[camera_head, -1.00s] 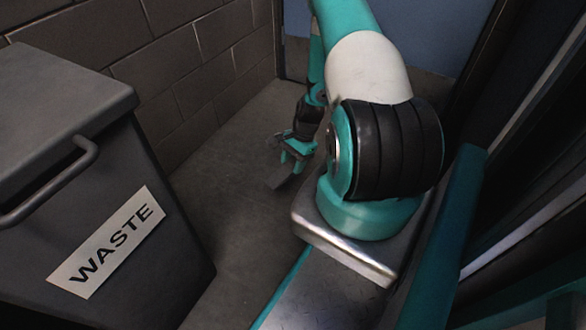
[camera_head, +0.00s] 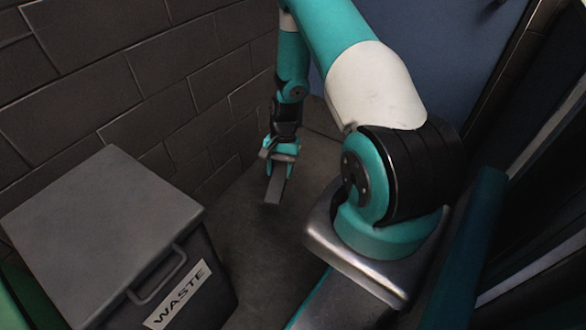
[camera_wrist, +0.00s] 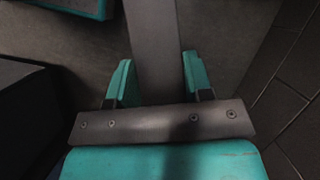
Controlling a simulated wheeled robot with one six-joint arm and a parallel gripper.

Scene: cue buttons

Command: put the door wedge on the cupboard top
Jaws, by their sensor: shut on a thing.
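The door wedge (camera_head: 274,187) is a grey, narrow piece that hangs down from my gripper (camera_head: 279,168), clear of the surfaces around it as far as I can tell. In the wrist view the wedge (camera_wrist: 155,50) runs up the picture between the two teal fingers of my gripper (camera_wrist: 155,82), which are shut on it. The cupboard top is not clearly recognisable in these frames.
A grey bin (camera_head: 110,235) marked WASTE, with a flat closed lid and a front handle, stands at the lower left. A brick wall (camera_head: 140,85) runs behind it. Bare grey floor (camera_head: 245,235) lies between the bin and my base. A blue surface (camera_head: 440,60) stands at the back.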

